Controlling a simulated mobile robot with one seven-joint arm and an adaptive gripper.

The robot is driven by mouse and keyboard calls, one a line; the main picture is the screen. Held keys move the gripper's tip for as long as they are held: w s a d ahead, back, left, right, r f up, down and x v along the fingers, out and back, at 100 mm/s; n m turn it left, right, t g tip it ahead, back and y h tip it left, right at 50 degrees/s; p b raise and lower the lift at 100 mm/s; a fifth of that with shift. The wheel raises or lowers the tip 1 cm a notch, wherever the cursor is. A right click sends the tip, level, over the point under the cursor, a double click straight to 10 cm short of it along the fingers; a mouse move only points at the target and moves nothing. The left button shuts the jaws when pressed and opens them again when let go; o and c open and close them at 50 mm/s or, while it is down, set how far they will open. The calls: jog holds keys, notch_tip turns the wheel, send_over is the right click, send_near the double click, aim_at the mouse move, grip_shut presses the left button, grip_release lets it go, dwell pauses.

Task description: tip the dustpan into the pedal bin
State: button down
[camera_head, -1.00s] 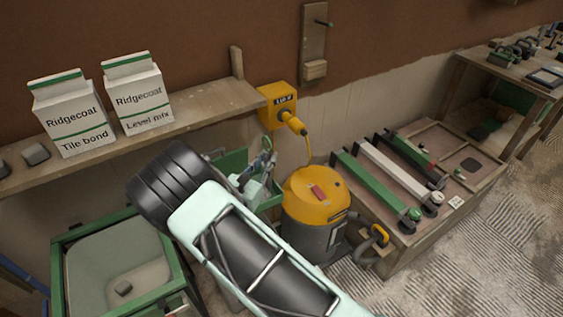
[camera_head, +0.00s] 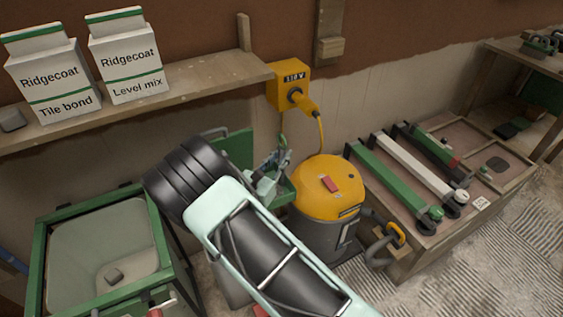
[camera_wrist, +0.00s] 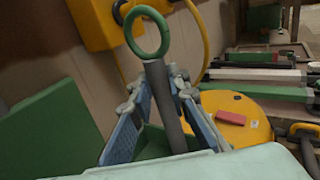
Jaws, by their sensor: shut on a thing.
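My gripper (camera_wrist: 158,105) is shut on the grey handle (camera_wrist: 163,95) of the dustpan, which ends in a green ring (camera_wrist: 149,33) at the top in the wrist view. Dark green (camera_wrist: 152,144) shows low between the fingers. In the head view my gripper (camera_head: 274,170) is beyond my dark wrist, over a green pan-like edge (camera_head: 284,190). An upright green panel (camera_head: 236,150) stands just left of it; I cannot tell whether it is dustpan or bin lid. A grey body (camera_head: 228,288), perhaps the pedal bin, is mostly hidden by my arm. The pan's contents are hidden.
A yellow-topped vacuum (camera_head: 329,187) stands close right of my gripper. A yellow socket box (camera_head: 290,86) and a shelf (camera_head: 190,100) with two Ridgecoat bags are behind. A green-framed tub (camera_head: 40,255) is at left, a low bench (camera_head: 415,240) with levels at right.

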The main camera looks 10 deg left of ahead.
jog(key=s+a+f+n+t+y+b, duration=0.2)
jog(key=s+a+n+t+y+b, duration=0.4)
jog(key=s+a+n+t+b, duration=0.3)
jog(key=shift+s+a+n+t+b, duration=0.3)
jog(key=shift+s+a+n+b, duration=0.5)
jog(key=shift+a+n+b, duration=1.3)
jog(key=shift+d+m+b, duration=0.35)
jog(key=shift+m+b, duration=0.05)
jog(key=shift+m, duration=0.2)
